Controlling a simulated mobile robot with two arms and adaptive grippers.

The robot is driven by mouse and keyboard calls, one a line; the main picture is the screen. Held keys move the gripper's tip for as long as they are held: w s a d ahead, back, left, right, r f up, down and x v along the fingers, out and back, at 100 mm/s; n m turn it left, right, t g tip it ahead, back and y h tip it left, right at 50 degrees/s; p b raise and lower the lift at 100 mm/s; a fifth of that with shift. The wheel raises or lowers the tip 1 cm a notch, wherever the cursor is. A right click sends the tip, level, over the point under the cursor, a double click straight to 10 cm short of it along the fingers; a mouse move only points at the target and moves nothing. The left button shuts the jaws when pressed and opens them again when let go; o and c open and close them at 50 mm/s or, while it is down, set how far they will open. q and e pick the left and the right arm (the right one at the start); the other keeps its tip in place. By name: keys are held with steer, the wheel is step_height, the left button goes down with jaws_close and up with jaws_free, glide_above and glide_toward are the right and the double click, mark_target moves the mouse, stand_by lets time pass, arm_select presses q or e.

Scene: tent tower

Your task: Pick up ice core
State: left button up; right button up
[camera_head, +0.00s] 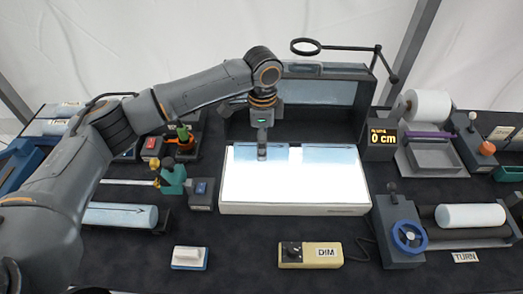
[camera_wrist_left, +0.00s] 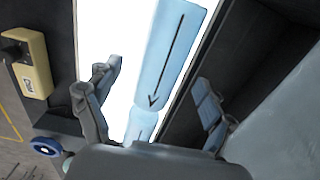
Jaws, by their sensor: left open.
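A pale blue ice core (camera_head: 330,154) with a black arrow lies along the back edge of the glowing white light table (camera_head: 295,187). In the left wrist view the core (camera_wrist_left: 170,50) runs between my fingers, with a seam near the arrow tip and another pale blue length (camera_wrist_left: 138,124) beyond it. My left gripper (camera_head: 262,154) points down over the core, left of the table's middle. In the left wrist view the gripper (camera_wrist_left: 155,100) is open, one finger on each side of the core, with nothing held. Its palm hides part of the core. My right gripper is out of view.
Another pale blue core (camera_head: 120,215) lies at the left. A white cylinder (camera_head: 470,217) rests on rollers beside a blue handwheel (camera_head: 409,236). A dimmer box (camera_head: 310,254) stands in front, a "0 cm" display (camera_head: 381,138) at the right. A ring on a jointed arm (camera_head: 306,46) hangs behind.

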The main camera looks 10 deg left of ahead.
arm_select(q)
steer(key=shift+f+p, duration=0.3)
steer(key=shift+f, duration=0.1)
step_height(320, 180, down, 4)
steer(key=shift+w+a+r+p, duration=0.15)
steer(key=shift+r+p, duration=0.1)
steer(key=shift+p, duration=0.4)
steer(key=shift+f, duration=0.4)
steer(key=shift+c, duration=0.4)
steer(key=shift+r, duration=0.1)
steer(key=c, duration=1.6)
